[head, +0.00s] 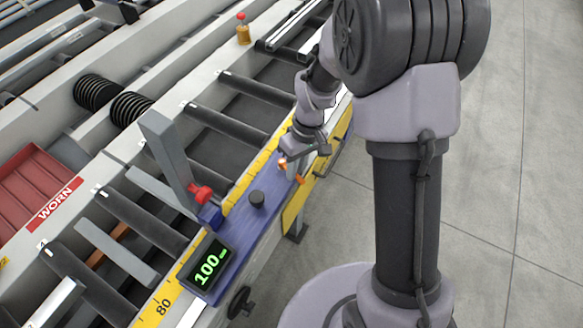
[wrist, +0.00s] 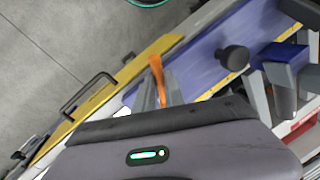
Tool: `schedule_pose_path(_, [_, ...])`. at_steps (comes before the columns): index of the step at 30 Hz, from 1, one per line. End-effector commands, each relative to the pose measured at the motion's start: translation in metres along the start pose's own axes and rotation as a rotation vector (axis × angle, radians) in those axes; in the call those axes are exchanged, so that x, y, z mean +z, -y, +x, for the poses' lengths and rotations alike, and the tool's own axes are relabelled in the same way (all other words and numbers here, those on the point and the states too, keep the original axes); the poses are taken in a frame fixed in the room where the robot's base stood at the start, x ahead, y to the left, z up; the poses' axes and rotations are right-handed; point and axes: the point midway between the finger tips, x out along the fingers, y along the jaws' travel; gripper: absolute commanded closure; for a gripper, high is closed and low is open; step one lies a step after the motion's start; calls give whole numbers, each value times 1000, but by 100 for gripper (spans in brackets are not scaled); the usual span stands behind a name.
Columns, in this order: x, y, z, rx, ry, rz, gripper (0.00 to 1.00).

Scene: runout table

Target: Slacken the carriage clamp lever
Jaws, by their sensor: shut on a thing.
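The orange clamp lever (wrist: 158,72) rises between my fingers in the wrist view, and part of it shows in the head view (head: 283,166). My gripper (wrist: 157,98) is shut on the lever at the blue carriage plate (head: 238,232); it also shows in the head view (head: 293,166). The fingers hide the lever's lower part. A black round knob (head: 257,199) stands on the plate, apart from my gripper, and shows in the wrist view (wrist: 234,58).
A display (head: 207,264) reading 100 sits at the plate's near end. A grey upright stop (head: 166,155) and a red knob (head: 201,194) stand left of my gripper. A yellow scale (head: 168,296) runs along the table edge. A black handle (wrist: 88,92) juts from the side. Open floor lies right.

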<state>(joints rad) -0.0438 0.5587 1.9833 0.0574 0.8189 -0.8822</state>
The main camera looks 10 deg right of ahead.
Motion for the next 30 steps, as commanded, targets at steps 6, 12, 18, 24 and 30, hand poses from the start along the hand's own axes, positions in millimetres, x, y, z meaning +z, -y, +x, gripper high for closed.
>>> schedule_pose_path(6, [-1,-6,-3,0,22,-116,100])
schedule_pose_path(12, [-2,-9,-3,0,34,-178,100])
schedule_pose_path(18, [-3,-11,-3,0,39,-203,100])
schedule_pose_path(24, [-3,-11,-2,0,39,-206,100])
schedule_pose_path(30, [-3,-11,-2,1,39,-206,84])
